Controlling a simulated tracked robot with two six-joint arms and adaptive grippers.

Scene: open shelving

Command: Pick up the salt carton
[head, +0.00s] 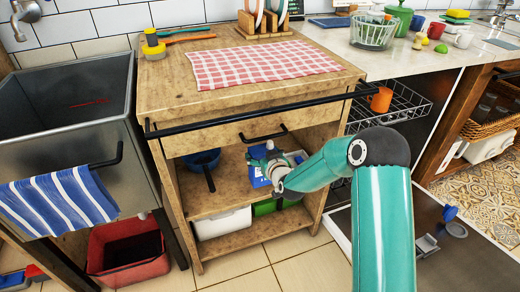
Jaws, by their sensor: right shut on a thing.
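The salt carton (256,178), blue with some white, is on the upper open shelf of the wooden cabinet, below the drawer. My right arm reaches in from the lower right. My right gripper (268,160) is at the carton and shut on it, covering part of its right side. The fingertips are small and partly hidden here, and I cannot tell whether the carton's base touches the shelf. My left gripper is not in view.
A dark blue pan (204,160) stands left of the carton. The drawer front (225,136) and black rail (250,112) are above. A white bin (222,222) sits on the lower shelf. An open dishwasher rack (402,103) is to the right.

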